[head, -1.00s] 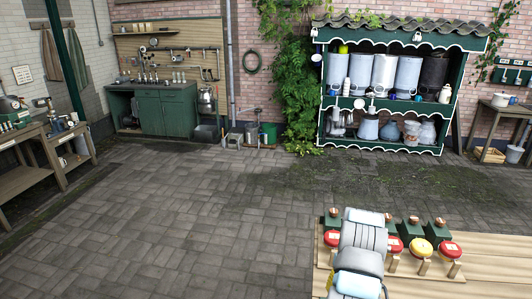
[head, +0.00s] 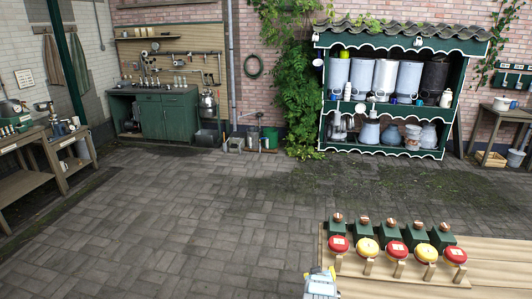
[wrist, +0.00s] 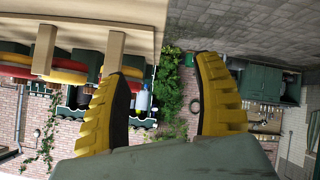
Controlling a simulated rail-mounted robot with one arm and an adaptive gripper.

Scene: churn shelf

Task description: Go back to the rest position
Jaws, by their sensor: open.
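My gripper (head: 321,283) shows only in part at the bottom edge of the head view, by the left front of a wooden board (head: 400,278). In the wrist view my gripper (wrist: 161,72) has its yellow ribbed fingers with dark pads spread wide apart. Nothing is held between them. Part of my arm is below the head view's edge and hidden.
Several red and yellow domed bells (head: 396,250) with green boxes behind stand on the board. In the wrist view, wooden posts (wrist: 114,52) appear near the left finger. A green shelf (head: 325,100) with cans stands at the back. The paved floor (head: 180,230) is clear.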

